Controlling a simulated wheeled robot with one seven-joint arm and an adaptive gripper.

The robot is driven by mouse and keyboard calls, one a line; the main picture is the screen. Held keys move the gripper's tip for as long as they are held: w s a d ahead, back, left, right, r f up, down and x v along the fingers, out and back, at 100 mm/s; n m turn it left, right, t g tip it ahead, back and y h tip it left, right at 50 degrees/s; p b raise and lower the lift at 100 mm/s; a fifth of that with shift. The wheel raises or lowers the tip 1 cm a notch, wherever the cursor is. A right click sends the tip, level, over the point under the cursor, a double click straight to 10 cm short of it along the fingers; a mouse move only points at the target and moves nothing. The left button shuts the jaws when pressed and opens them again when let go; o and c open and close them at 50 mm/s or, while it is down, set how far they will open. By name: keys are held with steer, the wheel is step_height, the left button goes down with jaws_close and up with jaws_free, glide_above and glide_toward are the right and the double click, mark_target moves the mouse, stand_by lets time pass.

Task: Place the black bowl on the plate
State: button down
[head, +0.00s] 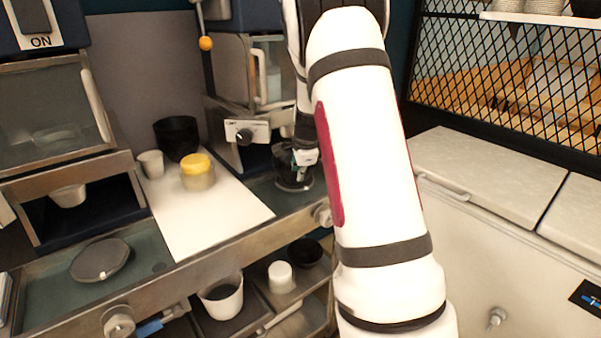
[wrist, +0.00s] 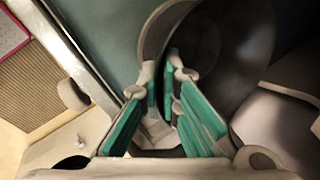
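The black bowl (head: 292,176) is under my gripper on the dark counter strip right of the white board. In the wrist view the bowl (wrist: 240,55) fills the upper right, its inside dark. My gripper (head: 303,157) is at the bowl's near rim. In the wrist view, the teal-padded fingers of my gripper (wrist: 167,76) straddle the bowl's wall, one outside and one inside. Whether both press on it is unclear. The plate (head: 100,260) is a dark round disc at the left, on the greenish counter, with nothing visible on it.
A yellow-lidded jar (head: 198,172), a small white cup (head: 151,164) and a black pot (head: 177,137) stand at the back of the white board (head: 215,228). A coffee machine (head: 245,105) stands behind the bowl. A shelf below holds several containers.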

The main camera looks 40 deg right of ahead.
steer(key=shift+f, duration=0.15)
steer(key=c, duration=1.8)
jaws_free()
steer(key=v, duration=1.2)
steer(key=s+a+r+n+y, duration=0.1)
steer(key=s+a+r+n, duration=0.15)
steer(key=a, duration=0.35)
steer(key=s+a+r+n, duration=0.2)
steer(key=a+r+n, duration=0.1)
steer(key=a, duration=0.2)
steer(key=s+a+n+y, duration=0.1)
steer(key=s+a+n, duration=1.6)
steer(key=s, duration=0.4)
steer(key=shift+a+t+b, duration=0.3)
steer(key=shift+a+t, duration=0.1)
steer(key=shift+a, duration=0.45)
